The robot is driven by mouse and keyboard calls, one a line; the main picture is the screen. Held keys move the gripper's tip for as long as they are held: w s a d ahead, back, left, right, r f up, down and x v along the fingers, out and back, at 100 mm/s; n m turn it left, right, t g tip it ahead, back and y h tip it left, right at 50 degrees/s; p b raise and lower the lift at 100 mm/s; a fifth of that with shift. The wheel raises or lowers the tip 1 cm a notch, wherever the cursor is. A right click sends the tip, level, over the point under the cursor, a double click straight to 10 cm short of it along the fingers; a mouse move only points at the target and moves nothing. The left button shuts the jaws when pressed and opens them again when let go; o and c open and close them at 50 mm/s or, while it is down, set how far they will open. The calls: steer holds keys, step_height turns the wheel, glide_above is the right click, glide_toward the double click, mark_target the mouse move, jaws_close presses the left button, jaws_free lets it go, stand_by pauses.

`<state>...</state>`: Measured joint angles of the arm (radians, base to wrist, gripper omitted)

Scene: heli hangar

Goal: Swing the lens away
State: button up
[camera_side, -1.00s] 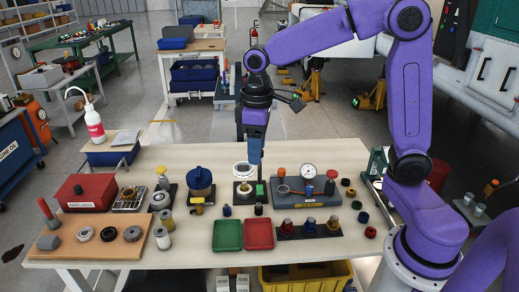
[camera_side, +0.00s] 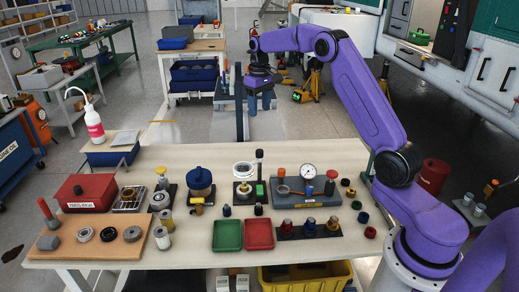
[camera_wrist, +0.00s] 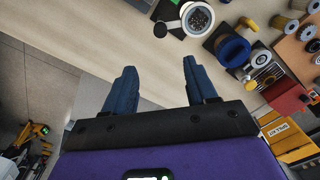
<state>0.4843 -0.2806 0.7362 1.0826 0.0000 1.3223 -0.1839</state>
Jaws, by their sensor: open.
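The lens is a round piece with a white rim (camera_side: 244,164) on a small stand with a dark base (camera_side: 249,197), mid-table in the side view. It sits above that base. A black knob (camera_side: 259,155) stands up at its right rear. In the wrist view the lens (camera_wrist: 198,18) shows at the top as a white-rimmed disc, with the black knob (camera_wrist: 160,30) to its left. My gripper (camera_side: 259,105) is beyond the table's back edge, raised and clear of the lens. Its two blue fingers (camera_wrist: 160,85) are apart with nothing between them.
Right of the lens is a board with a gauge (camera_side: 308,170); left is a blue round pot (camera_side: 200,178). Green tray (camera_side: 228,235) and red tray (camera_side: 259,234) lie in front. A red box (camera_side: 87,190) stands at left. The table's back strip is mostly clear.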

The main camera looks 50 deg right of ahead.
mark_target(260, 150)
step_height(260, 150, down, 17)
steer(key=shift+r, duration=0.1)
stand_by(0.4)
steer(key=shift+c, duration=0.3)
jaws_close()
